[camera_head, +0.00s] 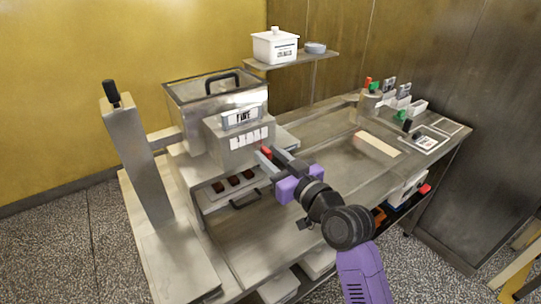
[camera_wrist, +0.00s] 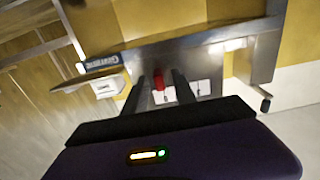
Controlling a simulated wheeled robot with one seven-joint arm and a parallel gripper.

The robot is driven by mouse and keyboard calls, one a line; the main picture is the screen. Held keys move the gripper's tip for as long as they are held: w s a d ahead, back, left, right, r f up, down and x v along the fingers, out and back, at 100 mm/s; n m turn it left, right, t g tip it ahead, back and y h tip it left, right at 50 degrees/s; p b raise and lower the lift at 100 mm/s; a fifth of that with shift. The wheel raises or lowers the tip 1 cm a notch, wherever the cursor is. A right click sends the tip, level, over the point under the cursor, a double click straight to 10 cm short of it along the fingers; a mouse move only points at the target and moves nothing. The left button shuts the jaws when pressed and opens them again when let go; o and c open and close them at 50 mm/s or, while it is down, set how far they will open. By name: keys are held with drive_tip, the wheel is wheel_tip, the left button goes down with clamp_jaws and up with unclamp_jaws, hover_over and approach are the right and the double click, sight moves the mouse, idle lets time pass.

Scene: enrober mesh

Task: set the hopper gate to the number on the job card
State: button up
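The steel hopper (camera_head: 215,98) stands on the machine at the left of the bench. In the wrist view the knob shows between the fingertips (camera_wrist: 159,77), with gaps on both sides. A framed card (camera_head: 430,143) lies at the bench's right; its print is unreadable.
Dark chocolate pieces (camera_head: 233,181) lie in the machine's opening below the gate. A steel post (camera_head: 136,150) stands left. A shelf (camera_head: 300,60) behind holds a white lidded tub (camera_head: 275,46). Small colored-handled items (camera_head: 385,95) stand at the back right. The middle bench is mostly clear.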

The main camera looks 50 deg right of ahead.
clamp_jaws()
idle(1.2)
